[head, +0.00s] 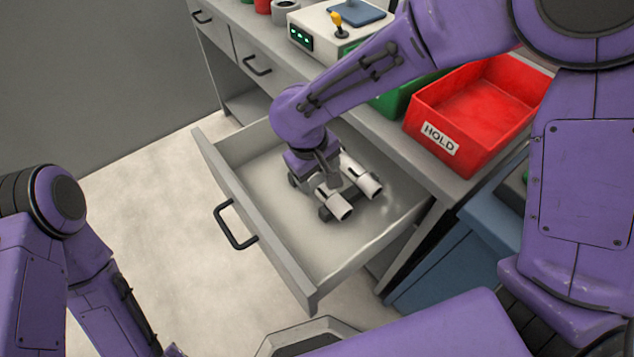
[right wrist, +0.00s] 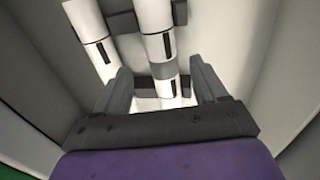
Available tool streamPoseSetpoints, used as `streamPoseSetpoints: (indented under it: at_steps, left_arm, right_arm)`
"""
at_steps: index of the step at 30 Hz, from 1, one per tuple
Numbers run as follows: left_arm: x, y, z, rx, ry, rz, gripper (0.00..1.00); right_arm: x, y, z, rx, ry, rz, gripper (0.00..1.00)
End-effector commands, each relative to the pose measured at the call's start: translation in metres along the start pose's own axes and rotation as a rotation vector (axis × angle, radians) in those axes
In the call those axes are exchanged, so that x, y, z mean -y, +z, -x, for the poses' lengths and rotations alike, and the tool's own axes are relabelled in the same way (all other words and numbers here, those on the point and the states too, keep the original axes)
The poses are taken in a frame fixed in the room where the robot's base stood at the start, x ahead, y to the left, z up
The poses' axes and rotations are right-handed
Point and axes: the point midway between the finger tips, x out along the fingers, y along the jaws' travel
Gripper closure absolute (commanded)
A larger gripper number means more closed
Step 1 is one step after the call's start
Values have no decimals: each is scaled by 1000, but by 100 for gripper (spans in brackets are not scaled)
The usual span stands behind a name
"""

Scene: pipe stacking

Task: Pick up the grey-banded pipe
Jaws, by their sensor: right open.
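The grey-banded pipe (right wrist: 158,40) is white with a grey band and a dark slot, and lies between the fingers of my right gripper (right wrist: 160,70) in the right wrist view. The gripper is open, with one finger on each side of the pipe. A second white pipe (right wrist: 87,28) lies beside it, outside the left finger. In the head view my right gripper (head: 327,180) is down in the open drawer over the two pipes and hides part of them; I cannot make out the band there. My left gripper is out of view.
The pipes rest on dark grey supports (right wrist: 157,84) inside the open drawer (head: 270,225), whose walls surround the gripper. A red bin marked HOLD (head: 475,105), a green bin (head: 395,100) and a control box with a yellow-topped lever (head: 318,30) stand on the counter above.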

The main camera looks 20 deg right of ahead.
Motion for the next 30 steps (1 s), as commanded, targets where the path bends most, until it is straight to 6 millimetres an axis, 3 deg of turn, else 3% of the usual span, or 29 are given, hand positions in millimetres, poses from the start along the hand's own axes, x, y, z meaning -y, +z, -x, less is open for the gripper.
streamPoseSetpoints:
  at_steps: [6, 15, 17, 21, 30]
  left_arm:
    - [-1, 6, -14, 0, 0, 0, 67]
    - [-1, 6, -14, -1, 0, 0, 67]
    - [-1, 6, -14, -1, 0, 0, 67]
    - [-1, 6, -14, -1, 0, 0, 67]
    - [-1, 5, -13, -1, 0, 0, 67]
  right_arm:
    - [4, 2, -42, 2, -1, 1, 29]
    - [3, 2, -48, 0, 0, 1, 29]
    - [3, 2, -48, 0, 0, 1, 45]
    - [3, 2, -48, 0, 0, 1, 90]
    - [3, 2, -46, -1, 0, 1, 91]
